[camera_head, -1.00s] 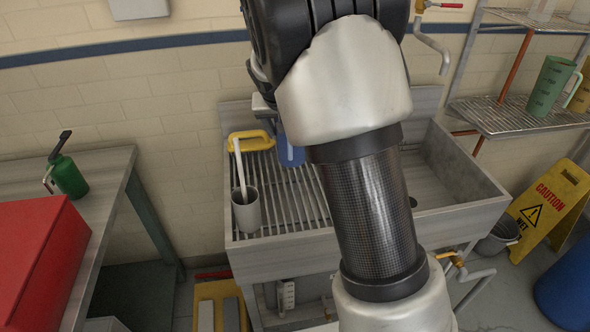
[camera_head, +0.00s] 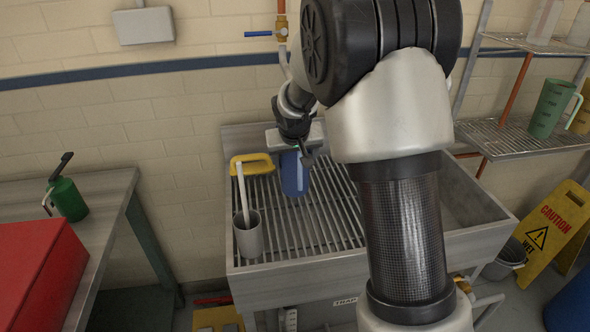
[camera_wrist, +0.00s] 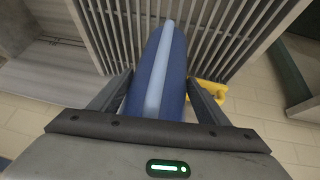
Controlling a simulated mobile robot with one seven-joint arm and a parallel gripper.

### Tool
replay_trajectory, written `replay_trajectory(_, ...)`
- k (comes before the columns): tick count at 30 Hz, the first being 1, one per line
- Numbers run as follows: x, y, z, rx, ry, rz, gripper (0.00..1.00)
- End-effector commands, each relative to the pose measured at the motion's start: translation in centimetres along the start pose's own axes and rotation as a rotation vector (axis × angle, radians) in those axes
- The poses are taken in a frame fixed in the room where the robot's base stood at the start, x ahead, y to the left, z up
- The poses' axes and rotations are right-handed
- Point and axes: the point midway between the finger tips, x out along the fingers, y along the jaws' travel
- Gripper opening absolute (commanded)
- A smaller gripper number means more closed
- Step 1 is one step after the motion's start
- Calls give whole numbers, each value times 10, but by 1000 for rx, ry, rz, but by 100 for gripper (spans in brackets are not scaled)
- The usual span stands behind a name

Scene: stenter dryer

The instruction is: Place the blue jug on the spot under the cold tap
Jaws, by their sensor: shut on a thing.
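The blue jug (camera_head: 292,178) is in my gripper (camera_head: 297,148), over the slatted left part of the sink (camera_head: 340,215). In the wrist view the jug (camera_wrist: 158,75) fills the space between the two fingers (camera_wrist: 158,88), with a pale blue strip along it. The gripper is shut on it. I cannot tell whether its base touches the slats. A tap with a blue handle (camera_head: 258,34) is on the back wall above, likely the cold tap. Its spout and the spot under it are hidden behind my arm.
A grey cup (camera_head: 248,238) with a white stick stands on the slats at left. A wire shelf (camera_head: 530,138) with a green jug (camera_head: 550,108) is at right. The sink's right basin looks empty where visible.

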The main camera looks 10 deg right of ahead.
Motion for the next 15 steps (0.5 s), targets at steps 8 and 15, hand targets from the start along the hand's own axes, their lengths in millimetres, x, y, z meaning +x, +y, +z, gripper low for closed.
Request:
replay_trajectory(8,26,-3,16,0,0,0,46)
replay_trajectory(15,28,-4,17,0,0,0,46)
